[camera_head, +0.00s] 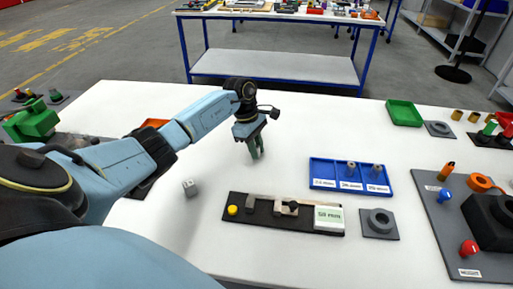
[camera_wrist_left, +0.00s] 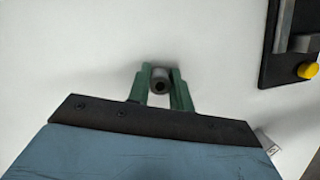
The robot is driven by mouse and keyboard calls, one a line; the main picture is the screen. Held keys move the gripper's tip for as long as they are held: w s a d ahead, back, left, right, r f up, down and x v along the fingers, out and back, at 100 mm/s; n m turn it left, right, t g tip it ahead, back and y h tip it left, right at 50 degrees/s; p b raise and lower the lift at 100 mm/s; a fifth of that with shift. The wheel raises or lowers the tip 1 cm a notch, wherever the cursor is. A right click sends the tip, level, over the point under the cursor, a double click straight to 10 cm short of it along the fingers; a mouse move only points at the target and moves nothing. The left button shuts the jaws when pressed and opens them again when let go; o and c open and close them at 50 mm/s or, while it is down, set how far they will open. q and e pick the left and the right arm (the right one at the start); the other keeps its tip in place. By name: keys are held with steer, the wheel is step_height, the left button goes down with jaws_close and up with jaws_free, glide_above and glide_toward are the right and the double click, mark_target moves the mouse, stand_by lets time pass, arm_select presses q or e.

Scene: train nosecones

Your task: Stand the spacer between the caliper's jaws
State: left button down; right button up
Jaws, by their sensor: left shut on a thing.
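My left gripper (camera_head: 255,152) points down over the white table, left of the blue tray and behind the caliper. In the left wrist view its green fingers (camera_wrist_left: 162,86) are shut on a grey cylindrical spacer (camera_wrist_left: 160,75) with a dark hole in its end. In the head view the fingers mostly hide the spacer. The caliper (camera_head: 265,219) lies on a dark base, with grey jaws, a yellow button and a display that seems to read 50 mm. I see nothing between its jaws. Its corner also shows in the left wrist view (camera_wrist_left: 275,55). My right gripper is not in view.
The blue tray (camera_head: 333,171) has labelled compartments; spacers stand in the middle and right ones, the left is empty. A green tray (camera_head: 404,113) stands farther back.

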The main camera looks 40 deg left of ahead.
arm_select(q)
steer(key=shift+f, duration=0.1)
steer(key=shift+f, duration=0.15)
steer(key=c, duration=1.3)
jaws_free()
steer(key=shift+o, duration=0.2)
steer(key=shift+r, duration=0.2)
